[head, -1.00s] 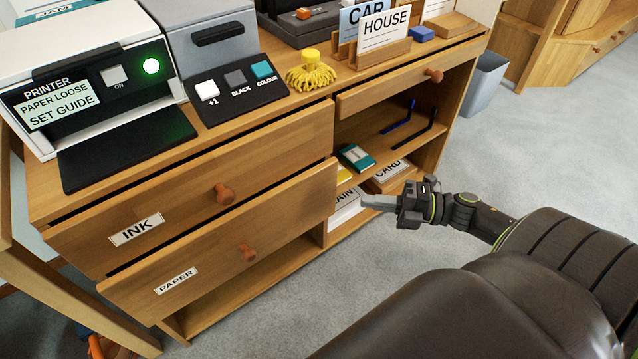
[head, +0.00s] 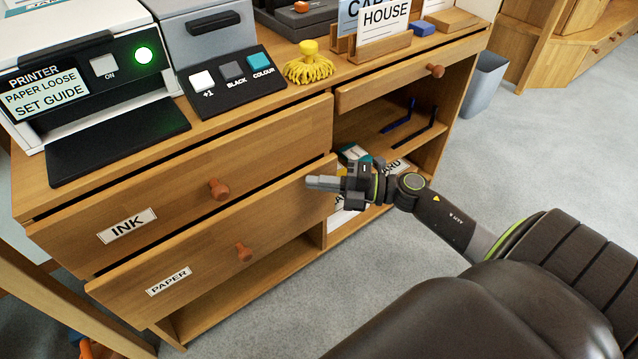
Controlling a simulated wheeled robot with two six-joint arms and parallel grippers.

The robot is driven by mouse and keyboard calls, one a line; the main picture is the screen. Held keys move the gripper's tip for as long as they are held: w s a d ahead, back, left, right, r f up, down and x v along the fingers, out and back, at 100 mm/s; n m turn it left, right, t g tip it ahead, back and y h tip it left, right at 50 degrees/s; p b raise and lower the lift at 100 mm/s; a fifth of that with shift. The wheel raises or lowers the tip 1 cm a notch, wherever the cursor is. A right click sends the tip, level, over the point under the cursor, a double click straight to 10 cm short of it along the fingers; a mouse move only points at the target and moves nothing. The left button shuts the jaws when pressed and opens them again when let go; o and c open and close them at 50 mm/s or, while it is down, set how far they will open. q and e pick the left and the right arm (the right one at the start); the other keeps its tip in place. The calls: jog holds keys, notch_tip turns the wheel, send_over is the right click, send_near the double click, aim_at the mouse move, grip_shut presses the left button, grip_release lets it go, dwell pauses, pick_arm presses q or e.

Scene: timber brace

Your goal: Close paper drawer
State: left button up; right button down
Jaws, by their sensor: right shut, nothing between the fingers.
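The paper drawer (head: 208,265) is the lower wooden drawer at the left of the cabinet, with a PAPER label and a round wooden knob (head: 243,252). Its front stands out a little from the cabinet. The ink drawer (head: 170,205) is just above it, also standing slightly out. My right gripper (head: 312,183) is shut and empty. It points left, in front of the upper right end of the paper drawer's front; I cannot tell whether it touches. My left gripper is not in view.
The printer (head: 80,75) and a button panel (head: 228,82) stand on the cabinet top. Open shelves (head: 375,130) with books lie right of the drawers, partly hidden by my right arm. A grey bin (head: 482,85) stands at the right.

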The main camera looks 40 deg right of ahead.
aim_at(311, 173)
jog(key=shift+w, duration=0.2)
jog(key=shift+w+r, duration=0.1)
jog(key=shift+w, duration=1.15)
jog(key=shift+w+r, duration=0.1)
